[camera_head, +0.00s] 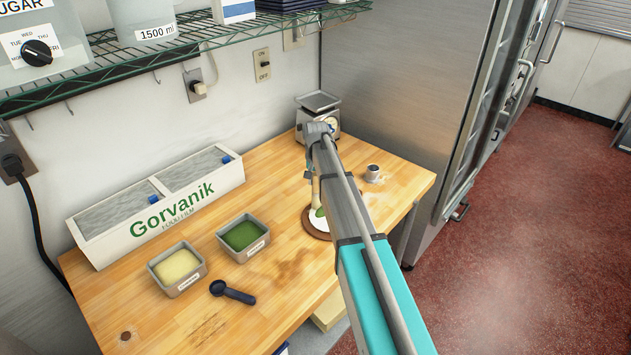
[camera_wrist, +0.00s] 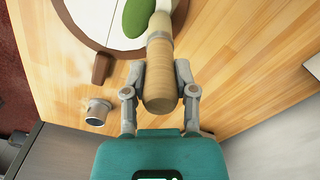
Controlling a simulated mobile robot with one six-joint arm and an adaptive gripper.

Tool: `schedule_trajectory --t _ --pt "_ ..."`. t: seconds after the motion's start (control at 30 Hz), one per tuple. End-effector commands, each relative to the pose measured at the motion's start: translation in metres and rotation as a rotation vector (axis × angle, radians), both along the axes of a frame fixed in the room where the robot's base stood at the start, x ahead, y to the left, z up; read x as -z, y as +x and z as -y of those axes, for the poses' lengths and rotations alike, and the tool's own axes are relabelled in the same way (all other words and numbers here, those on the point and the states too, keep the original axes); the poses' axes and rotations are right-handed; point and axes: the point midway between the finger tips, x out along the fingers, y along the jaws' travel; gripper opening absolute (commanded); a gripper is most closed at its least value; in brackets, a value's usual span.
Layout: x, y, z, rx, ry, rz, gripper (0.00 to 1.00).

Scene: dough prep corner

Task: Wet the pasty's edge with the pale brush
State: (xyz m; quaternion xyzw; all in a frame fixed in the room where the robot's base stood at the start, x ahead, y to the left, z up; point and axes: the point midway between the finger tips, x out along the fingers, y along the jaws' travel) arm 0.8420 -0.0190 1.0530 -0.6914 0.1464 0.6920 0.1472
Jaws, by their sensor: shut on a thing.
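My gripper (camera_wrist: 160,73) is shut on the thick wooden handle of the pale brush (camera_wrist: 160,92). The brush points away from my wrist, over a round white board with a brown rim (camera_wrist: 75,27). A green, rounded piece, apparently the pasty (camera_wrist: 136,20), lies on the white surface, just left of the brush's far end. Whether the brush touches it I cannot tell; the tip is cut off at the top edge. In the head view the brush (camera_head: 315,188), the green piece (camera_head: 320,212) and the board (camera_head: 308,226) show beside my arm, which hides part of them.
A small metal cup (camera_head: 373,171) stands right of my arm; the scale (camera_head: 318,103) is behind. Left are a tub with green contents (camera_head: 243,236), a tub with pale yellow contents (camera_head: 177,268), a dark scoop (camera_head: 232,292) and the Gorvanik box (camera_head: 150,212).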

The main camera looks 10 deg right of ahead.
Motion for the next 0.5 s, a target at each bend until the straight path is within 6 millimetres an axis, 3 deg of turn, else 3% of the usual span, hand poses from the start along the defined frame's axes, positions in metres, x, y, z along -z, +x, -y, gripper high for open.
schedule_trajectory --t 0.5 --pt "0.0008 -0.008 -0.0101 -0.001 0.0 0.0 0.0"
